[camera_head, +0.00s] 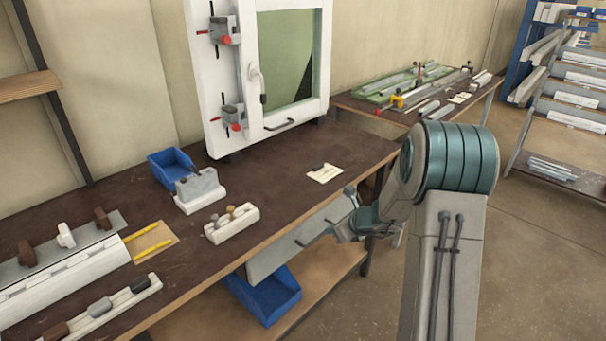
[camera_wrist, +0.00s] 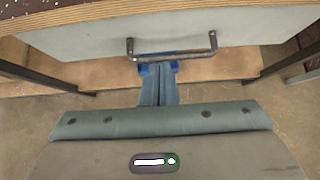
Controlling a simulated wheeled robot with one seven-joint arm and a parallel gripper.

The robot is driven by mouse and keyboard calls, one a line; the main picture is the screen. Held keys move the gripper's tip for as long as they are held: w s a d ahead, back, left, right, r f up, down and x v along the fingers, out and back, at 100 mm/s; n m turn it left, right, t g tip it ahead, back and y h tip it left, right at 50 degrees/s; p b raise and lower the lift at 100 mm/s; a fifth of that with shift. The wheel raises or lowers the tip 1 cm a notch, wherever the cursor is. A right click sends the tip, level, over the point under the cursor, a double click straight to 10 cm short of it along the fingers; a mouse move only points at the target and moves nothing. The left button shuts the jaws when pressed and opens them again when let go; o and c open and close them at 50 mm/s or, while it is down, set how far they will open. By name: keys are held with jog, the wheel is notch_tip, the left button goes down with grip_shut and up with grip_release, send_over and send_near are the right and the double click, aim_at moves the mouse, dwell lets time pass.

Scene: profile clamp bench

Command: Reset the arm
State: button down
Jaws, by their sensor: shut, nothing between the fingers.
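My gripper (camera_wrist: 157,70) is shut and empty; its two teal fingers lie side by side in the wrist view. In the head view my gripper (camera_head: 350,222) is in front of the bench's right part, beside a pale grey drawer front (camera_head: 277,258) under the bench top. The drawer front (camera_wrist: 80,40) spans the top of the wrist view. Its dark bar handle (camera_head: 316,232) is left of my gripper. In the wrist view the handle (camera_wrist: 185,56) is just beyond the fingertips; whether they touch is unclear. My arm reaches in from the right, bent.
The dark workbench (camera_head: 270,190) carries a white window frame (camera_head: 222,95) with clamps, a small blue bin (camera_head: 165,172), blocks and profiles. A larger blue bin (camera_head: 268,298) sits on the lower shelf (camera_head: 315,280). A second table (camera_head: 362,106) and a rack (camera_head: 570,95) stand behind. The right floor (camera_head: 540,260) is clear.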

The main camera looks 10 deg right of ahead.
jog(key=s+a+r+n+g, duration=0.2)
jog(key=s+a+r+n, duration=0.2)
jog(key=s+r+n, duration=0.25)
jog(key=s+a+r+n+g, duration=0.1)
jog(key=s+a+r+n, duration=0.35)
jog(key=s+n, duration=0.25)
jog(key=s+d+r+n+h+p, duration=0.1)
jog(key=s+d+r+n+h, duration=0.1)
jog(key=s+n, duration=0.5)
jog(key=s+d+r+n+g+h+p, duration=0.1)
jog(key=s+d+r+n+h, duration=0.2)
jog(key=s+n, duration=0.4)
jog(key=s+r, duration=0.1)
jog(key=s, duration=0.3)
jog(key=shift+s+d+n+g+h, duration=0.2)
jog(key=shift+s+n+g+h, duration=0.1)
jog(key=shift+n+h, duration=0.1)
